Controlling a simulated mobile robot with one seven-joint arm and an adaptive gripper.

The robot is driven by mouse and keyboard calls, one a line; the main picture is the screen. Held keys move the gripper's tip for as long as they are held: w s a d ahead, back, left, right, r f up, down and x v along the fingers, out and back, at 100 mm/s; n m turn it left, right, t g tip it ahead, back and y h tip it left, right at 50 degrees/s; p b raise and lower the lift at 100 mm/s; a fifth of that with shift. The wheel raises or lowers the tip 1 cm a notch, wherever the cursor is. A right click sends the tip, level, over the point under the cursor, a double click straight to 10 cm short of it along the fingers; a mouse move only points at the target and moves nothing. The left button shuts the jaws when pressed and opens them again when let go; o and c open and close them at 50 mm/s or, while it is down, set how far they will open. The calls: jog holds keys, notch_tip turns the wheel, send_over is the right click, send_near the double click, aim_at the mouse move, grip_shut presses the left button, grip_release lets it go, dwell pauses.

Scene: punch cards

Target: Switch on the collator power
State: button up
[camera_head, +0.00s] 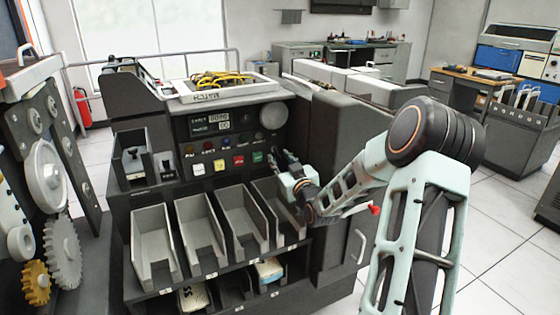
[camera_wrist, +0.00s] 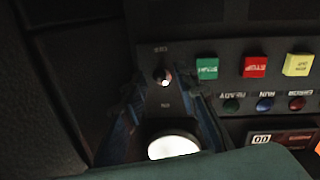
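The collator (camera_head: 185,195) is a dark machine with a control panel on its upper front. In the wrist view, a small toggle switch (camera_wrist: 163,75) with a pale tip sits on the panel. The labels around it appear upside down, apparently OFF above and ON below. I cannot tell for sure which way the toggle leans. My gripper (camera_head: 283,156) is at the right end of the panel and hides the switch in the head view. In the wrist view my gripper (camera_wrist: 165,92) is open, one finger on each side of the switch, with nothing held.
A green START button (camera_wrist: 207,68), a red STOP button (camera_wrist: 255,66) and a yellow button (camera_wrist: 298,65) sit beside the switch. A round white gauge (camera_wrist: 173,147) is close to my fingers. Grey card bins (camera_head: 153,243) project below the panel.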

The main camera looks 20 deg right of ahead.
jog(key=shift+w, duration=0.1)
jog(key=shift+c, duration=0.7)
grip_shut()
